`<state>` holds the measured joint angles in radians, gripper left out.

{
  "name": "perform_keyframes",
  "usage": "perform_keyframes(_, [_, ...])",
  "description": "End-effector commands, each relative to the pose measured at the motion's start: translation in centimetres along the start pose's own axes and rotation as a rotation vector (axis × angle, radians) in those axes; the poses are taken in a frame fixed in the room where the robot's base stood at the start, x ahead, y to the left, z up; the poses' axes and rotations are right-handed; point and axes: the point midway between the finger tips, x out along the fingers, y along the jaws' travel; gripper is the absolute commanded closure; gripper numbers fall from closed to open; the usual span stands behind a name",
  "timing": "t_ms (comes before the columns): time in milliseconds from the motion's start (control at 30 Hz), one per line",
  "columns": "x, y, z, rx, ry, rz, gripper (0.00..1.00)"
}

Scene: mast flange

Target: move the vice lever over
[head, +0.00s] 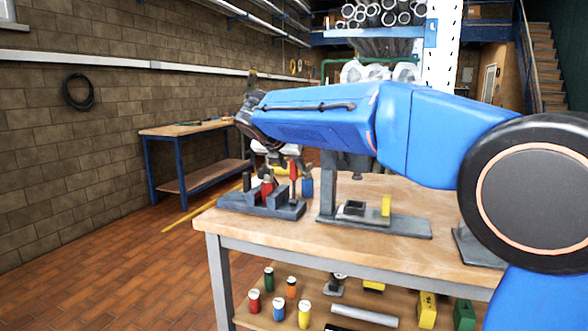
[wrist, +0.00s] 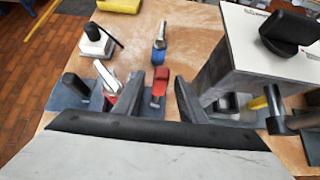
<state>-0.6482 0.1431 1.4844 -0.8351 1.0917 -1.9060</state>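The vice (head: 262,207) is a dark grey base at the bench's left end, carrying a black post, a red part and an upright red-topped lever (head: 293,170). In the wrist view, a red part (wrist: 159,88) shows in the gap between my fingers, and a red-and-silver part (wrist: 108,85) leans just left of them. I cannot tell which of these is the lever. My gripper (wrist: 159,76) is open, its two dark fingers apart above the vice, with no visible grip on anything. In the head view my arm partly hides it.
A grey upright stand with a yellow block (head: 386,206) is right of the vice. A white-topped box (wrist: 265,45) rises close on the right in the wrist view. A blue-handled tool (wrist: 158,50) and a white block with a black knob (wrist: 96,42) lie beyond my fingers.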

Motion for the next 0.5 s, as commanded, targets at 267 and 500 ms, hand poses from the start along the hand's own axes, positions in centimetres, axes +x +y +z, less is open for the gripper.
perform_keyframes(267, [-5.8, 0.1, 0.0, 0.0, -0.001, 0.003, 0.62])
perform_keyframes(500, [-10.4, 0.1, 0.0, -0.001, -0.001, 0.003, 0.62])
